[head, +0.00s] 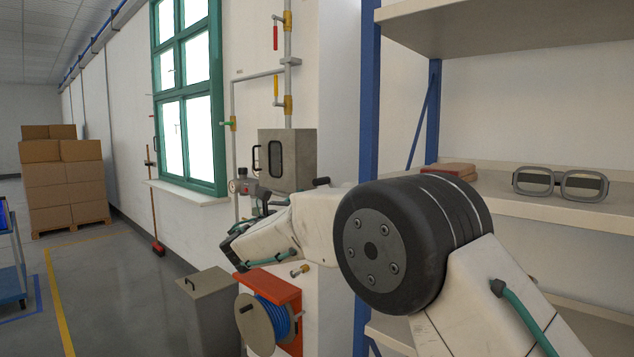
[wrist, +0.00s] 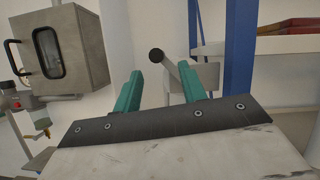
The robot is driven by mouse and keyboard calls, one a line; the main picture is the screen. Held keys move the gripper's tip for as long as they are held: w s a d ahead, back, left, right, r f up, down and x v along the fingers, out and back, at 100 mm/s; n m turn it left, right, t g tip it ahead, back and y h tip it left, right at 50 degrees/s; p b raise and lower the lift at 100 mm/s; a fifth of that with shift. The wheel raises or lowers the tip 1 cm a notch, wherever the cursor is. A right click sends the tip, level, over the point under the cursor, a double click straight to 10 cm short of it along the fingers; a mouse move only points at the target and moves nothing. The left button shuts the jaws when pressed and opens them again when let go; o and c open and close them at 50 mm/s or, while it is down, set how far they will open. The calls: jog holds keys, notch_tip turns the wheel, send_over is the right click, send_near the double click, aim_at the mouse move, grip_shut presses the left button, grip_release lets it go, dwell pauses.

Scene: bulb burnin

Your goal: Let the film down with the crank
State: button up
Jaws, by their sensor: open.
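A crank with a round black grip (wrist: 156,55) and a grey arm shows in the wrist view, between and beyond my fingertips. In the head view a black grip (head: 321,181) sticks out just above my arm, in front of the wall; the rest of it is mostly hidden behind the arm. My gripper (wrist: 161,75) is open, with its two teal fingers apart on either side of the crank in the picture. I cannot tell whether the grip is within the fingers' reach. I see nothing clearly recognisable as the film.
A grey cabinet (head: 286,160) hangs on the wall left of the crank. A blue shelf post (head: 369,100) stands to its right, with goggles (head: 560,183) on a shelf.

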aim_at(319, 182)
jog(key=shift+a+x, duration=0.1)
jog(key=shift+x, duration=1.65)
jog(key=shift+a+x, duration=0.15)
jog(key=shift+x, duration=1.55)
jog(key=shift+w+r, duration=0.1)
jog(key=shift+r, duration=0.05)
jog(key=shift+d, duration=0.1)
grip_shut()
